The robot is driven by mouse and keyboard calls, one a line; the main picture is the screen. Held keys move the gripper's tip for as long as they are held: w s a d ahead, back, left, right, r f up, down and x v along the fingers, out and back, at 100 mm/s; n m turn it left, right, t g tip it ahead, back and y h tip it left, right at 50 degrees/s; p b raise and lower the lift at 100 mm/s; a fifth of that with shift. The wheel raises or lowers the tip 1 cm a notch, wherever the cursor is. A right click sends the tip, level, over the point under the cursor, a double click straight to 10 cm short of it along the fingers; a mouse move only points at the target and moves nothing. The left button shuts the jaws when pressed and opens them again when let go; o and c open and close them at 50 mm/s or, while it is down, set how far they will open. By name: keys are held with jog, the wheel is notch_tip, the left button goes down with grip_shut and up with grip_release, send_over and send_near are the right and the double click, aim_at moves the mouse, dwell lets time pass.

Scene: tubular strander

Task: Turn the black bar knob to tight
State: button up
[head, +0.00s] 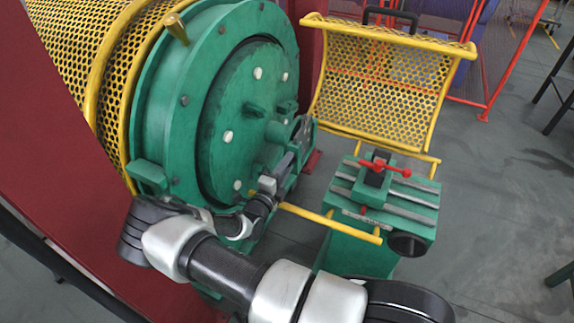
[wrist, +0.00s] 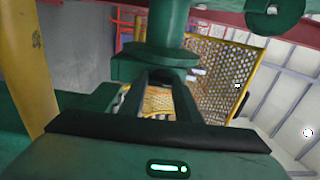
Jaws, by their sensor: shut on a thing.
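My gripper (head: 300,130) reaches up to the hub side of the big green drum face (head: 215,150) in the head view. In the wrist view my gripper (wrist: 160,88) has its two dark fingers closed in on a small dark piece (wrist: 162,74), taken to be the black bar knob, just below a green post and collar. The fingers and hand cover most of the knob. Its angle, and any marks for tight, cannot be made out. In the head view the knob is hidden behind my gripper and wrist.
A yellow perforated guard (head: 385,80) stands open right of the drum. A green stand (head: 385,205) with metal rails, a red handle (head: 378,166) and a black round handwheel (head: 408,243) is right of my arm. A yellow bar (head: 320,218) runs between. Open floor lies at right.

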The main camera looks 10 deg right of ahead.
jog(key=o, duration=1)
jog(key=shift+o, duration=0.2)
jog(key=p+v, duration=0.1)
jog(key=v, duration=1.6)
jog(key=shift+s+a, duration=0.15)
jog(key=shift+s, duration=0.05)
